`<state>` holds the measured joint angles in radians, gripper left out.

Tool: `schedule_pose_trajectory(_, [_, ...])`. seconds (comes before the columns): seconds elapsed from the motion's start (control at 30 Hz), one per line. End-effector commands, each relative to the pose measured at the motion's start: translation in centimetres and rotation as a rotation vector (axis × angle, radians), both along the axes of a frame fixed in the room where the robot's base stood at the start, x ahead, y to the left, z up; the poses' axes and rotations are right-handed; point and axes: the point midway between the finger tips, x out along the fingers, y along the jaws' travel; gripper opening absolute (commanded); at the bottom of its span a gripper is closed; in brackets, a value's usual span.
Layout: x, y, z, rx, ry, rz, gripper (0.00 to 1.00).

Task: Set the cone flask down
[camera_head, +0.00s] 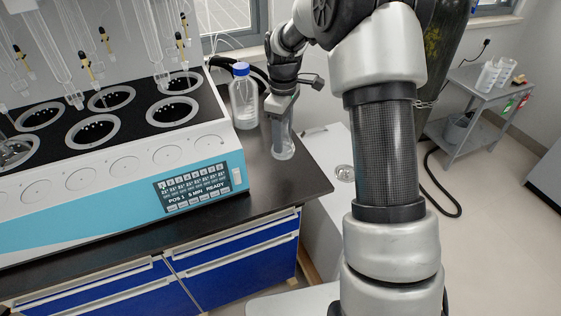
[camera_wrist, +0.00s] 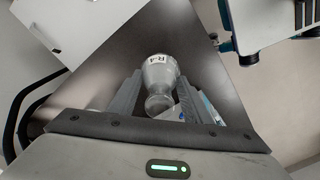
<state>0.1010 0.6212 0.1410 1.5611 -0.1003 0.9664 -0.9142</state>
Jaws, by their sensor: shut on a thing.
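The clear glass cone flask (camera_head: 284,147) is at the right part of the dark bench top in the head view, upright or nearly so. Its base is at or just above the surface; I cannot tell whether it touches. My gripper (camera_head: 281,118) comes down from above and is shut on the flask's upper part. In the wrist view the flask (camera_wrist: 160,74), with a white label marked "R", lies between the two grey fingers of my gripper (camera_wrist: 158,88). The fingers hide part of the neck in the head view.
A blue-capped clear bottle (camera_head: 243,98) stands close left of my gripper. The white and blue distiller (camera_head: 205,165) fills the bench's left. The dark bench top (camera_head: 262,190) is bare in front of the flask; its right edge is near. A grey cart (camera_head: 478,98) stands far right.

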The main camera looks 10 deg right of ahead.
Motion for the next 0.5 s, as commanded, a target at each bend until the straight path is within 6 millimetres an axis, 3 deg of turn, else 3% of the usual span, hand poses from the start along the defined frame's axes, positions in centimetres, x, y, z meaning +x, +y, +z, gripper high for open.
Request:
schedule_pose_trajectory(0.1, [0.0,0.0,-2.2,0.000,0.001,-0.002,0.19])
schedule_pose_trajectory(0.37, [-0.1,0.0,-4.3,0.000,0.001,-0.003,0.19])
schedule_pose_trajectory(0.5, [-0.1,0.1,-6.4,0.001,0.003,-0.002,0.19])
